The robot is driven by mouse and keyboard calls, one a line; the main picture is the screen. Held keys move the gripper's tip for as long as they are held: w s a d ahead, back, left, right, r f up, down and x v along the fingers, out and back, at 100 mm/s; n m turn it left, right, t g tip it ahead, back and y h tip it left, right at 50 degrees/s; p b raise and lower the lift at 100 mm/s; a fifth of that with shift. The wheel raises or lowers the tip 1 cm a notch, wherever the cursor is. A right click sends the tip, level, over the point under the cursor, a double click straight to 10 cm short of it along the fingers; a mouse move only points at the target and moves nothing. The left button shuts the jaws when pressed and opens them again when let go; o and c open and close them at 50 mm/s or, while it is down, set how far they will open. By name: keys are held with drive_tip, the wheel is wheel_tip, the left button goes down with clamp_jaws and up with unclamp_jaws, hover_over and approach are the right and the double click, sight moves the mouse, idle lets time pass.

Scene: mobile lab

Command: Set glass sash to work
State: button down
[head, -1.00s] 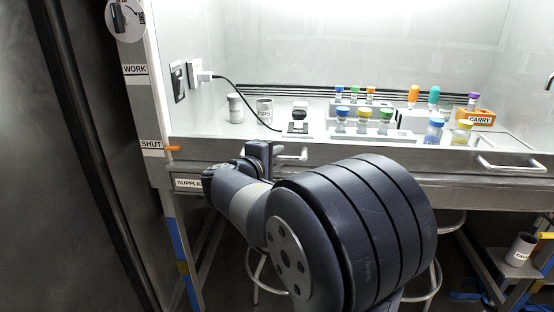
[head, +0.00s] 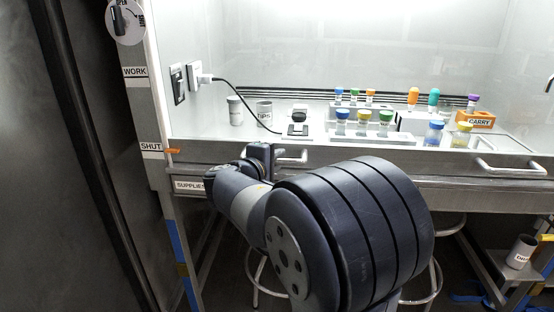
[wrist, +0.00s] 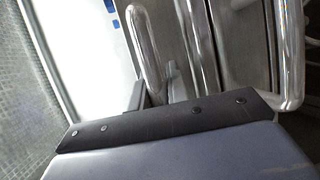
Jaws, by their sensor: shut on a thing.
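The glass sash (head: 330,50) fronts the lit hood, with a grey metal bottom rail (head: 400,158). An orange pointer (head: 173,151) at its left edge is level with the SHUT label (head: 151,147); the WORK label (head: 135,72) is higher on the post. My gripper (head: 262,152) is at the left sash handle (head: 292,156), shut on it. In the wrist view, this silver handle (wrist: 146,50) runs down between the dark fingers, whose tips are mostly hidden.
Another handle (head: 510,169) is on the rail at right. A second silver bar (wrist: 290,50) lies close by in the wrist view. Capped vials (head: 364,122), a CARRY box (head: 478,120) and a TIPS cup (head: 264,113) stand inside. A stool (head: 435,270) is below the bench.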

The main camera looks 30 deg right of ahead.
drive_tip(key=shift+r, duration=0.1)
drive_tip(key=p, duration=1.2)
approach(287, 79)
drive_tip(key=x, duration=0.3)
drive_tip(key=r+x, duration=0.1)
drive_tip(key=shift+w+d+f, duration=0.25)
drive_tip(key=shift+d+f, duration=0.05)
drive_tip(key=shift+d, duration=0.05)
drive_tip(key=c, duration=1.6)
unclamp_jaws()
drive_tip(key=shift+c, duration=0.2)
drive_tip(key=v, duration=1)
drive_tip(key=shift+s+a+p, duration=0.2)
drive_tip(key=shift+a+p, duration=0.1)
drive_tip(key=shift+a, duration=0.05)
drive_tip(key=x, duration=1.1)
drive_tip(key=shift+f+b, duration=0.2)
drive_tip(key=shift+b, duration=0.15)
